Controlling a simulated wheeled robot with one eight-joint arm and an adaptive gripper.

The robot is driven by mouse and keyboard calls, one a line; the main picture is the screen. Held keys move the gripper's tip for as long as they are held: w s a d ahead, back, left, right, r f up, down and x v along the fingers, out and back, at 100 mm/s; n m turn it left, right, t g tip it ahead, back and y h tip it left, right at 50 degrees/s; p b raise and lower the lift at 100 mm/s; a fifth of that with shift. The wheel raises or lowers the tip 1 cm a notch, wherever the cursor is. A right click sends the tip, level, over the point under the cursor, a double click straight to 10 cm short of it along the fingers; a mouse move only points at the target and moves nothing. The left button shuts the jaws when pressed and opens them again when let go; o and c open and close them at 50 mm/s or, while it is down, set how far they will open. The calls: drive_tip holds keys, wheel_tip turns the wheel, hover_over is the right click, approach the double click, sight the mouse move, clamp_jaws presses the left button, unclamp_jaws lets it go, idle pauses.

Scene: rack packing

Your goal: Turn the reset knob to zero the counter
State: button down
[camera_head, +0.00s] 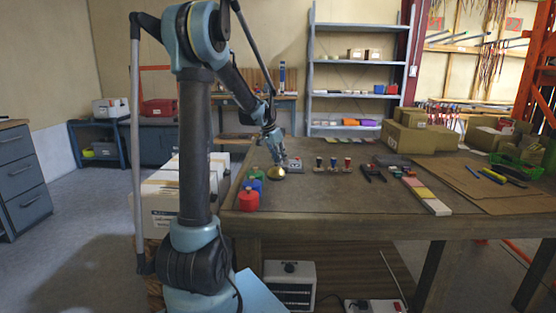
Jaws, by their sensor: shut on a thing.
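My gripper (279,161) reaches down to the left part of the wooden workbench (350,205). A small round brass-coloured thing (275,172) is at its fingertips, low over or on the bench top. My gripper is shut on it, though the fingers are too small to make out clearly. A small grey plate or box with a dark marking (295,164) lies just to the right of my gripper. I cannot tell which part is the reset knob, and no counter digits can be read.
Red (248,201), blue (252,184) and green (252,173) containers stand along the bench's left edge. Small upright items (333,164), black-handled pliers (372,173) and coloured strips (427,195) lie to the right. Cardboard boxes (415,136) stand behind. The front middle of the bench is clear.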

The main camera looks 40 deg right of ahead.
drive_tip(key=m+g, duration=0.1)
drive_tip(key=m, duration=0.2)
drive_tip(key=w+m+g, duration=0.1)
drive_tip(key=m, duration=0.2)
drive_tip(key=shift+w+d+r+m, duration=0.1)
drive_tip(key=shift+d+m, duration=0.1)
drive_tip(key=shift+m, duration=0.1)
drive_tip(key=m+g+y, duration=0.1)
drive_tip(key=m, duration=0.2)
drive_tip(key=shift+w+d+g, duration=0.1)
drive_tip(key=shift+g, duration=0.2)
drive_tip(key=shift+m+y, duration=0.6)
drive_tip(key=shift+m, duration=1.1)
drive_tip(key=shift+g, duration=0.3)
drive_tip(key=c, duration=1.7)
unclamp_jaws()
drive_tip(key=shift+d, duration=0.1)
